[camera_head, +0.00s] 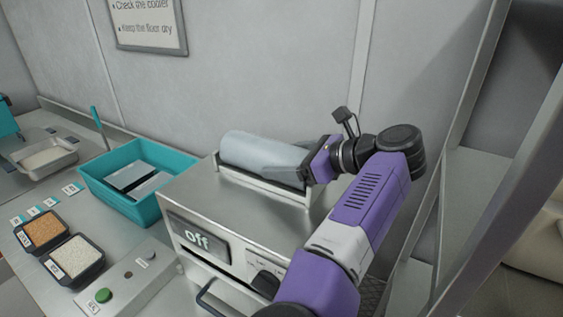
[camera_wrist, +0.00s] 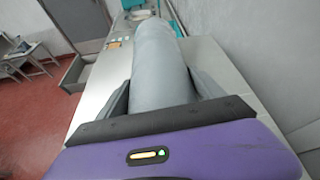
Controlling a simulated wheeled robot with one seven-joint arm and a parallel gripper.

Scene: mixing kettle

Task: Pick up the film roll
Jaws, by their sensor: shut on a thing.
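The film roll (camera_head: 260,150) is a pale grey-blue cylinder. In the head view it lies in a low holder (camera_head: 262,184) on top of the metal machine, close to the back wall. My gripper (camera_head: 285,168) reaches in from the right and is shut on the roll's near end. In the wrist view the film roll (camera_wrist: 157,65) runs away from me between the two fingers of my gripper (camera_wrist: 158,85), one on each side. I cannot tell whether the roll is lifted clear of the holder.
The machine (camera_head: 200,190) has a display reading "off". A teal bin (camera_head: 108,198) with flat packs stands to its left. Two trays of granules, orange (camera_head: 42,232) and white (camera_head: 75,258), and a box with a green button (camera_head: 104,295) are at the front left. A wall stands close behind.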

